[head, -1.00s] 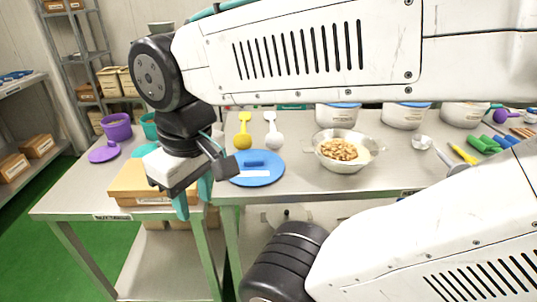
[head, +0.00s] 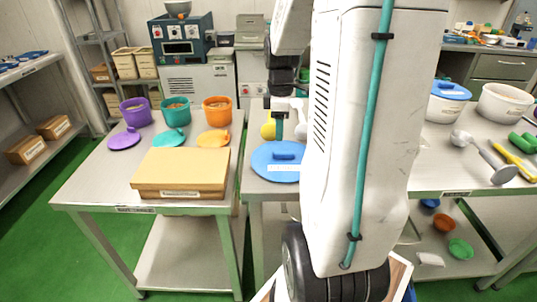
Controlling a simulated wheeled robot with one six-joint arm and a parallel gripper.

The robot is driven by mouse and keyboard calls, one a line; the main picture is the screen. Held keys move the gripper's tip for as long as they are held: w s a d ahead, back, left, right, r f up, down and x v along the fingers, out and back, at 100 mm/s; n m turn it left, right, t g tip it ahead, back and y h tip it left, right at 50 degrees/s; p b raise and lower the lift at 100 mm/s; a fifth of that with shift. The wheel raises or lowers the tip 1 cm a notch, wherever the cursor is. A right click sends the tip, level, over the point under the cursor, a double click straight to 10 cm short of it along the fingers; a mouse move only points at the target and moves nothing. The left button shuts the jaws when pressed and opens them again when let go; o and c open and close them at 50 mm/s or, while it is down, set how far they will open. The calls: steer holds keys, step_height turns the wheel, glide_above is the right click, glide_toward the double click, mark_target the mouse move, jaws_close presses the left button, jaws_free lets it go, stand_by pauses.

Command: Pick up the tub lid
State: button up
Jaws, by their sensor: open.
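The tub lid, a round blue lid (head: 262,167) with a raised blue handle and a white label, lies flat on the steel table in the head view. My arm hides its right edge. My gripper (head: 289,128) points down behind the lid in the picture, close to the yellow scoop (head: 268,130) and the white scoop (head: 303,118). Its teal fingers are partly hidden by my arm. It is open and I see nothing held in it. Its height above the table is hard to judge.
A cardboard box (head: 180,170) stands on the left table, with purple (head: 124,139), teal (head: 169,138) and orange (head: 213,138) lids behind it and matching pots. A white tub with a blue lid (head: 450,90) and a metal scoop (head: 480,146) are at right. My arm blocks the middle.

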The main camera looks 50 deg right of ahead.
mark_target(284, 152)
steer(key=d, duration=0.1)
steer(key=f, duration=0.1)
steer(key=d+f, duration=0.1)
steer(key=shift+s+d+n, duration=0.25)
steer(key=shift+d+n, duration=0.05)
steer(key=shift+d, duration=0.05)
step_height(284, 152, down, 8)
steer(key=shift+w+a+r, duration=0.1)
steer(key=shift+a+r, duration=0.05)
steer(key=shift+r, duration=0.1)
jaws_close()
